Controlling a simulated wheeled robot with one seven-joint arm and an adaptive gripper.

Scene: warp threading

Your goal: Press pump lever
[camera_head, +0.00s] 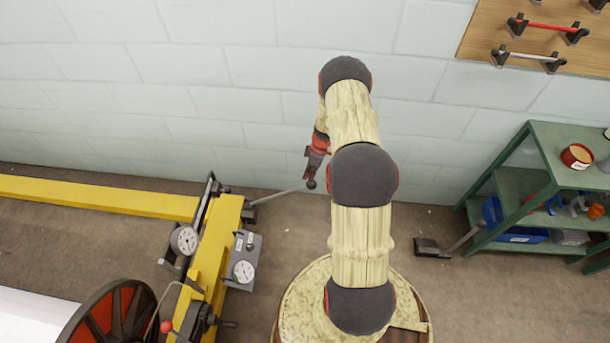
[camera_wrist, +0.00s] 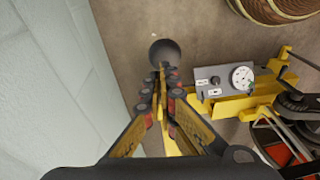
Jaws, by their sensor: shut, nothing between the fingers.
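A grey lever (camera_head: 276,195) sticks out to the right from the yellow machine frame (camera_head: 214,250) in the head view. It ends in a dark ball knob (camera_head: 311,184). My gripper (camera_head: 313,176) is at the knob end, pointing down, with its fingers shut and nothing held. In the wrist view the dark knob (camera_wrist: 165,52) shows just past my fingertips (camera_wrist: 163,72). I cannot tell whether the fingertips touch it. My fingers hide most of the lever rod in the wrist view.
A grey gauge box (camera_head: 243,260) and a spoked red wheel (camera_head: 110,312) are on the machine at left. A round drum (camera_head: 300,300) stands below my arm. A green shelf (camera_head: 545,150) and a floor pedal (camera_head: 434,248) are at right. The wall is close behind my gripper.

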